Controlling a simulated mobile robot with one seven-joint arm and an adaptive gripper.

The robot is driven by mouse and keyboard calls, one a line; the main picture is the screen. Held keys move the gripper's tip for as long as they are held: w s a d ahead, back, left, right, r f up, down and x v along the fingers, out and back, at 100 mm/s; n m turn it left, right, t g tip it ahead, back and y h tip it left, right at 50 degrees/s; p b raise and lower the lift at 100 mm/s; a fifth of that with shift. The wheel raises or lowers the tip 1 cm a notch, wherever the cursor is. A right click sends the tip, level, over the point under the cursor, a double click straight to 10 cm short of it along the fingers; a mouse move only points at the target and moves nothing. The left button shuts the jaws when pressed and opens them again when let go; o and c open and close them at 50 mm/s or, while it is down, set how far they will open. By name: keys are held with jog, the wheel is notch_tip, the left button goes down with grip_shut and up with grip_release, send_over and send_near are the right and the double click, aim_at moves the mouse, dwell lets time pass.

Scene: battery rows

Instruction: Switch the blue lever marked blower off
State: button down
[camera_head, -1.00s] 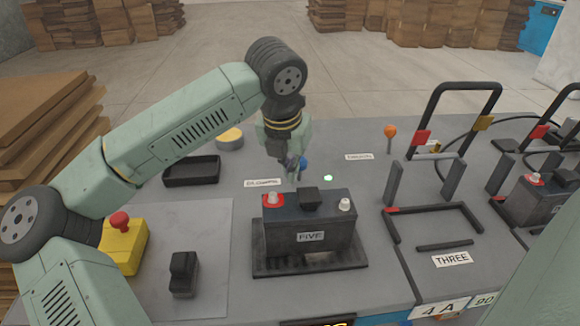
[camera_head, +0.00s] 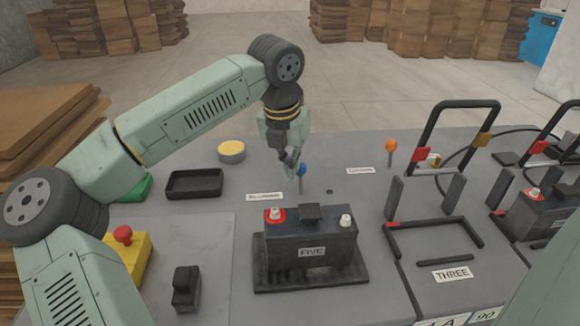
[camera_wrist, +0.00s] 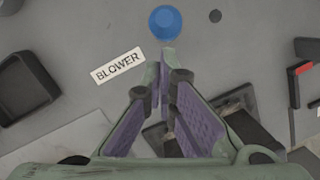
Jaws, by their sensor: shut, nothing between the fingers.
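The blue lever (camera_head: 301,170) stands on the grey bench behind the battery, beside a white label (camera_head: 264,197). In the wrist view its round blue knob (camera_wrist: 165,22) is just beyond my fingertips, and the label (camera_wrist: 118,66) reads BLOWER. A small round indicator (camera_head: 329,191) right of the lever is dark; it is also dark in the wrist view (camera_wrist: 215,16). My gripper (camera_head: 289,163) is shut and empty, pointing down close beside the knob's left in the head view. I cannot tell whether it touches the knob.
A black battery marked FIVE (camera_head: 311,246) stands in front of the lever. An orange-knobbed lever (camera_head: 391,147) is to the right, a black tray (camera_head: 194,184) to the left. Dark frames (camera_head: 455,130) rise at the right.

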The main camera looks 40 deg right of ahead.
jog(key=shift+r, duration=0.6)
jog(key=shift+p, duration=0.3)
notch_tip(320, 180, up, 10)
jog(key=w+p, duration=0.2)
jog(key=p, duration=0.4)
jog(key=shift+f, duration=0.15)
